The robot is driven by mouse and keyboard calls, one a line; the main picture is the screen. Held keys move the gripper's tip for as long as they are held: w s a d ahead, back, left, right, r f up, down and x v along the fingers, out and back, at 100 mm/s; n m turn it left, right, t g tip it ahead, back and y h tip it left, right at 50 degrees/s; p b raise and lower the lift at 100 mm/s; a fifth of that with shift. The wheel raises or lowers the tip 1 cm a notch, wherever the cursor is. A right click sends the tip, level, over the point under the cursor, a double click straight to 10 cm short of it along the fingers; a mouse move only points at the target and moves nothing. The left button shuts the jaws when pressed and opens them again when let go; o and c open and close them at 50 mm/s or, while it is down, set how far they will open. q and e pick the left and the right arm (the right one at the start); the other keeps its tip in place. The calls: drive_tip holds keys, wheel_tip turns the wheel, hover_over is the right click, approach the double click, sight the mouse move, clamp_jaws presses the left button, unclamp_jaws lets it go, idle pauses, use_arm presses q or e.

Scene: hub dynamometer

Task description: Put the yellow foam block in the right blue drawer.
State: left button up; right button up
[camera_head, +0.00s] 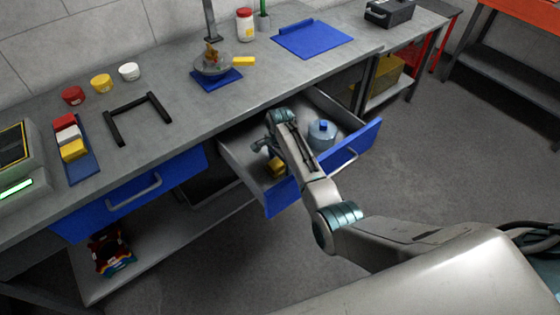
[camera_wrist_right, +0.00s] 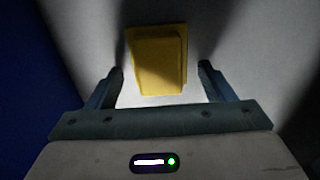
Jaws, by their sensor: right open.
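The right blue drawer (camera_head: 370,137) is pulled out from under the bench. A yellow foam block (camera_head: 276,167) lies on its pale floor, near the left end. My right gripper (camera_head: 264,148) is inside the drawer, pointing down, just above the block. In the right wrist view, the yellow block (camera_wrist_right: 158,60) shows between the two open fingers (camera_wrist_right: 161,72), with gaps on both sides. The fingers hold nothing. My left gripper is not in view.
A translucent blue-capped container (camera_head: 321,134) stands in the drawer, right of my gripper. The left blue drawer (camera_head: 135,195) is shut. The bench top carries a blue tray of coloured blocks (camera_head: 85,165), a black handle-shaped frame (camera_head: 138,117) and a blue mat (camera_head: 312,39).

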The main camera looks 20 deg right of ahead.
sight(280, 161)
wheel_tip(280, 161, up, 12)
idle(0.4)
drive_tip(key=shift+r, duration=0.1)
idle(2.1)
